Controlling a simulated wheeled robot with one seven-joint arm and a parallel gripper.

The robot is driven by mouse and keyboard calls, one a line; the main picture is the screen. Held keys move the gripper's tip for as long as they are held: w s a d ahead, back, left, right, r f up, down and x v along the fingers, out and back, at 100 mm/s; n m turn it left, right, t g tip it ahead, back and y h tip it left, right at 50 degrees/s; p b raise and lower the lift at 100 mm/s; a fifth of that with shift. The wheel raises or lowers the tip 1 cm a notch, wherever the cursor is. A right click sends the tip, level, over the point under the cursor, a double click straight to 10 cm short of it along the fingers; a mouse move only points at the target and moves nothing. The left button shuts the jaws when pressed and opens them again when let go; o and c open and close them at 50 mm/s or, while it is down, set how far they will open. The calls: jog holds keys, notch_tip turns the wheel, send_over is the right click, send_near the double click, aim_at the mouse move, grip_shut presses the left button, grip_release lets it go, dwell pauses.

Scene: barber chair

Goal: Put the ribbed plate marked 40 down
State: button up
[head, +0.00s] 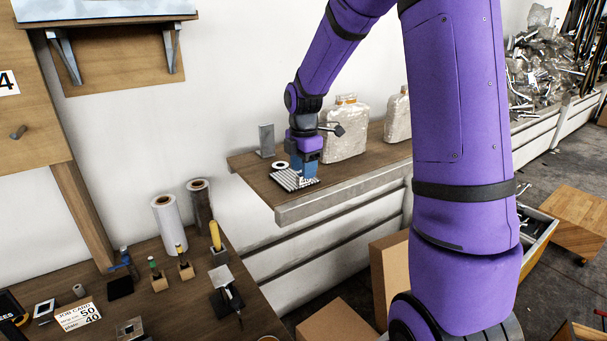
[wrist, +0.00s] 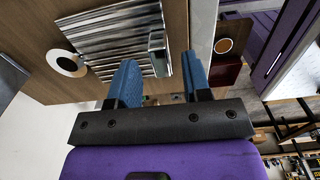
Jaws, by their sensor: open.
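The ribbed plate (head: 293,180) is a grey metal plate with parallel ridges, lying on the wooden shelf (head: 250,168) near its front edge. It also shows in the wrist view (wrist: 105,42), with a small upright tab (wrist: 157,42) at its right side. I cannot read a 40 on it. My gripper (head: 305,180) is over the plate's right side, pointing down. In the wrist view my gripper (wrist: 160,68) has its two blue fingers spread apart, with the tab between or just beyond the tips. I cannot tell whether they touch it.
A white ring (head: 280,165) lies beside the plate, and a grey metal bracket (head: 266,140) stands behind it. A clear bulky container (head: 344,130) stands close to the right of my gripper. The lower workbench (head: 190,285) holds rolls, tools and a job card (head: 77,316) showing 50 and 40.

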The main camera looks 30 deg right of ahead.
notch_tip(320, 180, up, 9)
jog(key=s+a+r+m+t, duration=0.1)
jog(key=s+a+r+m, duration=0.35)
jog(key=s+r, duration=0.2)
jog(key=s+a+m+t, duration=0.2)
jog(key=s+m, duration=0.4)
jog(key=s, duration=0.4)
jog(key=s+a+m+t, duration=0.2)
jog(key=s+a+m, duration=0.2)
jog(key=s+m, duration=0.3)
jog(key=shift+s+r, duration=0.45)
jog(key=shift+s, duration=1.65)
jog(key=shift+m, duration=0.25)
